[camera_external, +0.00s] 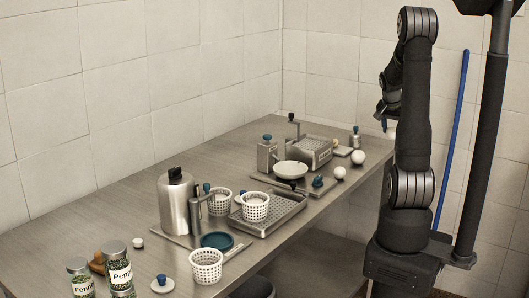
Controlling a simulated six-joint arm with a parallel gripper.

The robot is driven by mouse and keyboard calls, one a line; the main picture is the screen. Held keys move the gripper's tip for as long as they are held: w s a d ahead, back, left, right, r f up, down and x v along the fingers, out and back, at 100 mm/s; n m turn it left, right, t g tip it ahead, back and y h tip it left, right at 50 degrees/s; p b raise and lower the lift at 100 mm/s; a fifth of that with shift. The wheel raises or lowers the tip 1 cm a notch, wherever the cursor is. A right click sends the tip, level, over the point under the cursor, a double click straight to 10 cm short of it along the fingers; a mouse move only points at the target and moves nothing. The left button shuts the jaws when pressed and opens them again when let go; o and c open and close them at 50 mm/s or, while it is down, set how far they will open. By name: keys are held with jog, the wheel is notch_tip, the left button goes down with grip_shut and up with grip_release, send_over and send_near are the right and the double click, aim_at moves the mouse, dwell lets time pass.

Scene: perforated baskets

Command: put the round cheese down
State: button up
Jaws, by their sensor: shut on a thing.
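My gripper (384,122) is at the right, in front of the far wall tiles and above the far right end of the table. It is small here and partly hidden by my own arm. It is shut on a pale, rounded thing (391,133), which looks like the round cheese and shows just below it, partly covered by the arm. Two white balls, one nearer (340,173) and one farther (357,157), sit on the table to the left of my gripper. I cannot tell whether they are cheeses too.
The steel table (110,219) holds white perforated baskets, one on a perforated tray (280,218) and another at the front (206,266). A metal canister (175,205), a white bowl (291,170), a grater box (313,152) and spice jars (118,268) stand around. The table's left back is clear.

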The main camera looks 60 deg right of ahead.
jog(key=a+n+t, duration=0.1)
jog(key=a+n, duration=0.3)
jog(key=a, duration=0.6)
jog(key=shift+t, duration=0.3)
jog(key=w+a+f, duration=0.1)
jog(key=w+f, duration=0.1)
jog(key=w, duration=0.1)
jog(key=w+a+f, duration=0.1)
jog(key=w+f, duration=0.1)
jog(key=w, duration=0.2)
jog(key=w+a+f, duration=0.1)
jog(key=w+f, duration=0.1)
jog(key=w, duration=0.1)
jog(key=shift+w+a+f, duration=0.1)
jog(key=shift+w+f, duration=0.05)
jog(key=shift+f, duration=0.15)
jog(key=shift+w+a+f, duration=0.1)
jog(key=shift+w+f, duration=0.25)
jog(key=shift+f, duration=1.85)
jog(key=shift+f, duration=0.1)
jog(key=o, duration=0.7)
jog(key=shift+f, duration=0.1)
jog(key=shift+c, duration=0.2)
jog(key=o, duration=0.3)
